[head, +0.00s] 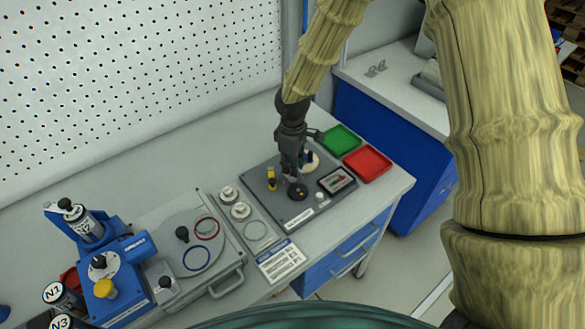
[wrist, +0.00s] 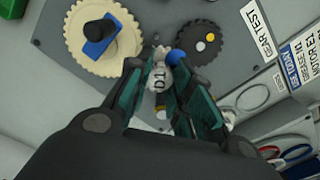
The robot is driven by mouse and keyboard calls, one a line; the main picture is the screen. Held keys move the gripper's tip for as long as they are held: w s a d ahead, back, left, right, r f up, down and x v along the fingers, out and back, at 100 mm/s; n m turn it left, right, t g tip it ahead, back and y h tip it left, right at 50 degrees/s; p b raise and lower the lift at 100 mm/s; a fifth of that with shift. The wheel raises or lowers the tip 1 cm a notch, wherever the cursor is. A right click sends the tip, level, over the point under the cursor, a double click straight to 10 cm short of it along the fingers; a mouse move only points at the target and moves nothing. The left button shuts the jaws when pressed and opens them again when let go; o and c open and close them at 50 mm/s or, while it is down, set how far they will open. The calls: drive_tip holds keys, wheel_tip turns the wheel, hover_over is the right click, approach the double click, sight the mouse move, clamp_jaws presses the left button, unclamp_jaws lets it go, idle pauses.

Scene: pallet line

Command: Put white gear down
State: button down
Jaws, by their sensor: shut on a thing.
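My gripper (wrist: 165,105) is shut on a small white piece marked D1, the white gear (wrist: 157,77), between its teal fingers in the wrist view. The fingers hide much of it, and a blue knob shows beside it. In the head view my gripper (head: 291,175) is low over the dark grey board (head: 318,213); I cannot tell whether the held piece touches the board. A large cream gear (wrist: 78,42) with a blue and black handle lies beyond the fingers. A black gear (wrist: 194,47) with a white and a yellow dot is beside it.
Green (head: 341,140) and red (head: 367,164) trays stand right of the board. A yellow part (head: 271,178) and a framed part (head: 337,180) are on the board. Left are a grey plate with rings (head: 187,240) and a blue fixture (head: 110,275). A pegboard (head: 130,75) stands behind.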

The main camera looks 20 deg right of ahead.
drive_tip(key=shift+f+p, duration=0.55)
drive_tip(key=shift+f, duration=0.85)
drive_tip(key=shift+f, duration=0.15)
drive_tip(key=c, duration=1.3)
unclamp_jaws()
drive_tip(key=shift+r+b, duration=1.95)
drive_tip(key=shift+r, duration=4.2)
